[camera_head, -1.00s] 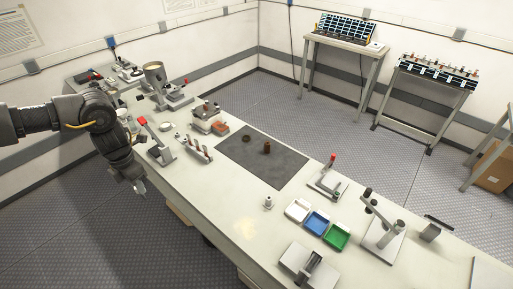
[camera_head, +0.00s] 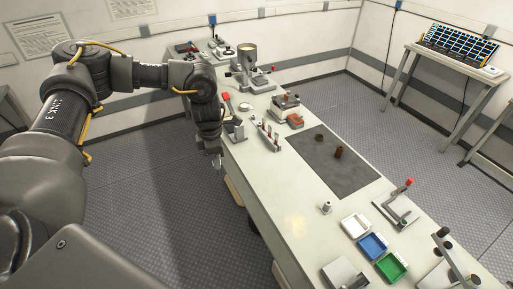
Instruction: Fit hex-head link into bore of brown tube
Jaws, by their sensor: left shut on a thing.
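The brown tube (camera_head: 338,152) stands upright on the dark grey mat (camera_head: 335,176) on the long bench. Its bore cannot be made out at this size. My left gripper (camera_head: 216,162) points down beside the bench's left edge, left of the mat and well apart from the tube. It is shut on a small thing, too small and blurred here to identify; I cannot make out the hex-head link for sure. My right gripper is out of view.
A small dark round piece (camera_head: 319,137) lies near the tube. A small metal part (camera_head: 326,207) stands nearer on the bench. White (camera_head: 355,227), blue (camera_head: 373,246) and green (camera_head: 391,267) trays line the front right. A red-handled device (camera_head: 236,129) stands close to my left gripper.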

